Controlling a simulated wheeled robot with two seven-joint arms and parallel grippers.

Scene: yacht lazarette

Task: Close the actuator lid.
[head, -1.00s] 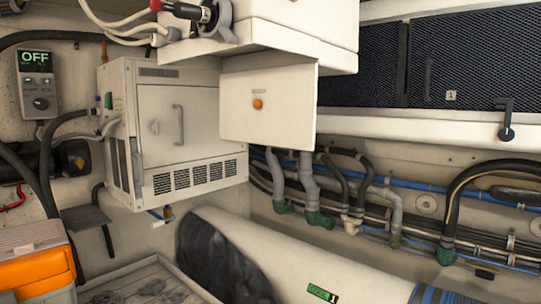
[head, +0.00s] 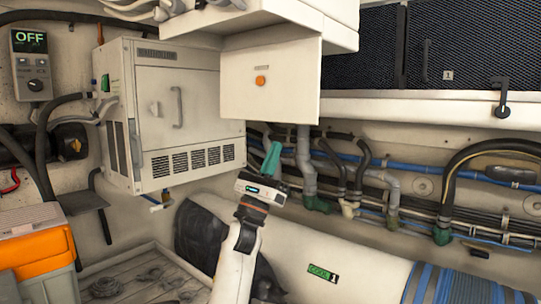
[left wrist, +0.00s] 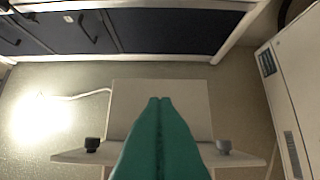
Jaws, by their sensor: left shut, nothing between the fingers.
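A flat white panel with an orange knob, which I take to be the actuator lid (head: 270,98), hangs down below the white overhead box (head: 285,22). A pale panel, apparently the same lid (left wrist: 124,100), shows behind the fingers in the left wrist view. My left gripper (head: 273,148) has teal fingers, shut and empty, pointing up just below the panel's lower edge in the head view. I cannot tell whether they touch it. The same fingers (left wrist: 160,100) fill the lower middle of the left wrist view. My right gripper is not in view.
A white cabinet (head: 175,110) stands left of the panel. Pipes and hoses (head: 306,170) run behind and below it. A long white cylinder (head: 350,260) lies beneath. An orange case (head: 38,245) sits at the lower left. Dark mesh doors (head: 455,55) are at upper right.

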